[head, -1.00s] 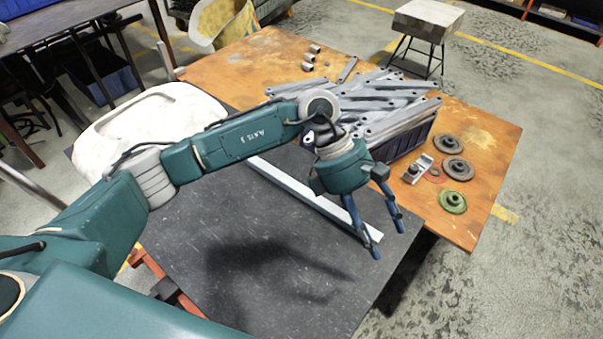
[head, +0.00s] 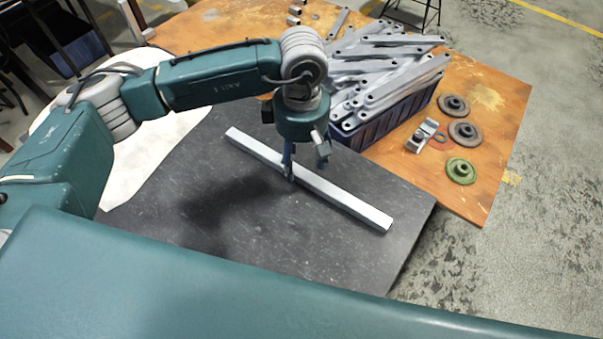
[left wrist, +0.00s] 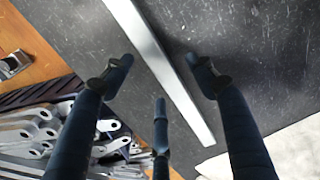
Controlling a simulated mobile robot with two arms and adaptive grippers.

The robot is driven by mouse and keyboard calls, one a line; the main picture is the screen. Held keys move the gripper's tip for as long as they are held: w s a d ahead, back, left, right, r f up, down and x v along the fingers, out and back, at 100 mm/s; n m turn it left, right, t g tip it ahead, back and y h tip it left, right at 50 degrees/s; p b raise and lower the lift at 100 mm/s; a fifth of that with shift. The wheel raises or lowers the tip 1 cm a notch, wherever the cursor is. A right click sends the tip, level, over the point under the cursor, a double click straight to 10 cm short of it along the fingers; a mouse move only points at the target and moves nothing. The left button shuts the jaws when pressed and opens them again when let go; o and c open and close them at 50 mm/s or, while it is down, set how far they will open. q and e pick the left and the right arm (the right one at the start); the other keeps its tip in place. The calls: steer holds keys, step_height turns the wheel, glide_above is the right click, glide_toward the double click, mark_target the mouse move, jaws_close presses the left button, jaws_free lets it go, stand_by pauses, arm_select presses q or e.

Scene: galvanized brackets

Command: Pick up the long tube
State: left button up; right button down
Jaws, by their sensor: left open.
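The long tube (head: 335,193) is a pale grey square bar lying diagonally on the dark mat (head: 210,245) in the head view. My left gripper (head: 305,170) points down over the tube, a little left of its middle. In the left wrist view the tube (left wrist: 158,60) runs between the spread fingers of my left gripper (left wrist: 155,85). The gripper is open and holds nothing. The fingers hide a short part of the tube in the head view. I cannot tell how far the fingertips are above the mat. My right gripper is not in view.
A dark crate (head: 385,127) heaped with galvanized brackets (head: 395,70) stands just behind the tube. Several round flanged parts, one green (head: 460,171), and a small metal clamp (head: 421,136) lie on the orange table (head: 500,110) to the right. The front of the mat is clear.

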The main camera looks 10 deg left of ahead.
mark_target(304, 170)
arm_select(q)
steer(key=f, duration=0.5)
steer(key=shift+w+d+f, duration=0.1)
steer(key=shift+w+d, duration=0.05)
steer(key=shift+w, duration=0.25)
jaws_close()
